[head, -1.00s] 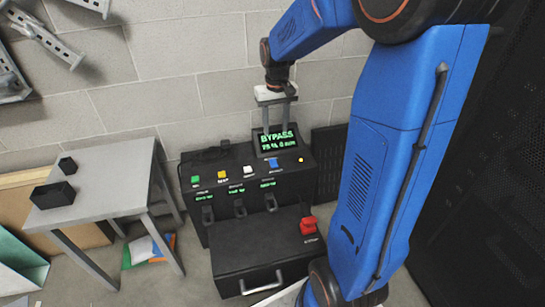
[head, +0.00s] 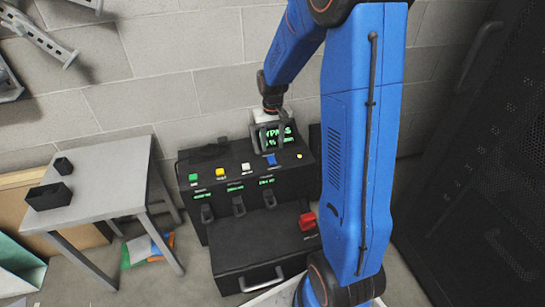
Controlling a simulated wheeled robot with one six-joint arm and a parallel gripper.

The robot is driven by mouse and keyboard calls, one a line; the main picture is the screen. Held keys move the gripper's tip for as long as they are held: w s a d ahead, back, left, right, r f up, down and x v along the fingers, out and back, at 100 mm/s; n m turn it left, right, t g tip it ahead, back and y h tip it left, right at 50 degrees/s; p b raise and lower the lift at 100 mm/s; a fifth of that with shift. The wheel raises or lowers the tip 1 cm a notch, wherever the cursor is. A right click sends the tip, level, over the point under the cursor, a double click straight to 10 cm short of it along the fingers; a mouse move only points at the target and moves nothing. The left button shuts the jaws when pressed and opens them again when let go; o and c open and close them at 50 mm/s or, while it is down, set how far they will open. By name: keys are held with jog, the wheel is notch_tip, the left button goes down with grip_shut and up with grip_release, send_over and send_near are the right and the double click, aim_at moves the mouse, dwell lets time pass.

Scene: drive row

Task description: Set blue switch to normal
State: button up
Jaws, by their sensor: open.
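The blue switch (head: 271,159) sits at the right end of a row of coloured switches on top of the black console (head: 222,160). My gripper (head: 269,150) is open, with its fingers pointing down just above and behind the blue switch. I cannot tell whether a fingertip touches it. The green-lit display (head: 279,136) stands behind the switch. My gripper partly covers its text, of which the end of a word like "BYPASS" shows.
Green (head: 193,177), yellow (head: 220,172) and white (head: 246,167) switches stand left of the blue one. A red knob (head: 307,221) is on the lower front step. A grey table (head: 100,185) with dark boxes stands at left. A black perforated cabinet (head: 470,170) is at right.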

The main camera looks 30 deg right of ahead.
aim_at(273, 161)
notch_tip(273, 161, down, 7)
jog(key=shift+f, duration=0.2)
dwell(0.3)
